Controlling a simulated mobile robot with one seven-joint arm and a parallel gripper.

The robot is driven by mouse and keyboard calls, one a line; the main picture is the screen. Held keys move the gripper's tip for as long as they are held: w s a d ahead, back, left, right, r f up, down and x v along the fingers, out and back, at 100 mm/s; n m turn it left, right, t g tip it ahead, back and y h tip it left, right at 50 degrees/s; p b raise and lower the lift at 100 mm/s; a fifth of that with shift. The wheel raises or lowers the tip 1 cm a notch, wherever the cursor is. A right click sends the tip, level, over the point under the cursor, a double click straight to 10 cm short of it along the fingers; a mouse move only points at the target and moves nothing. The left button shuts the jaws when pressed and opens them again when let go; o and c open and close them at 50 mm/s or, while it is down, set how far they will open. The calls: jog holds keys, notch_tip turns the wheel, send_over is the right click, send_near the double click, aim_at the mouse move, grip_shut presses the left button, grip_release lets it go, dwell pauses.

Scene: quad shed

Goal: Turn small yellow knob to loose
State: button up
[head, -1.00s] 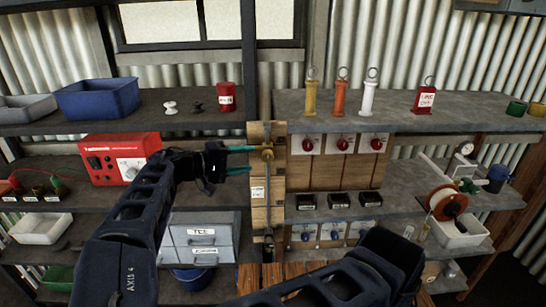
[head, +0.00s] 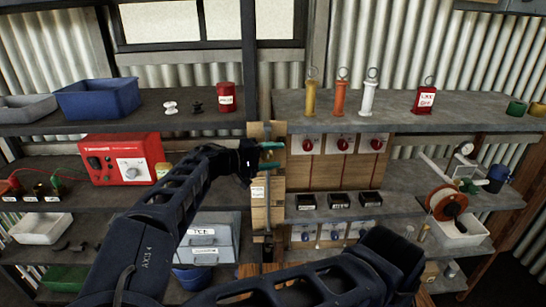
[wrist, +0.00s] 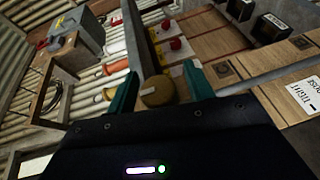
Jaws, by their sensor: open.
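The small yellow knob (wrist: 157,92) shows in the wrist view as a round, dull yellow piece between my two green fingertips. My gripper (wrist: 161,80) is open with one finger on each side of it; I cannot tell whether either finger touches. In the head view my gripper (head: 272,156) is at the upper part of the wooden post board (head: 276,212), and the knob is mostly hidden there. A white label (wrist: 303,95) with the words tight and loose sits on the wood in the wrist view; it also shows below the gripper in the head view (head: 258,192).
A dark upright post (head: 249,60) stands just behind the board. A red instrument box (head: 122,160) is on the left middle shelf. Red knobs (head: 341,145) on white plates and black boxes (head: 338,201) are close on the right.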

jog(key=c, duration=1)
jog(key=shift+f+y, duration=0.15)
jog(key=shift+y, duration=0.35)
jog(key=o, duration=1)
jog(key=shift+a, duration=0.1)
jog(key=v, duration=1)
jog(key=shift+a+r, duration=0.2)
jog(key=shift+a, duration=0.1)
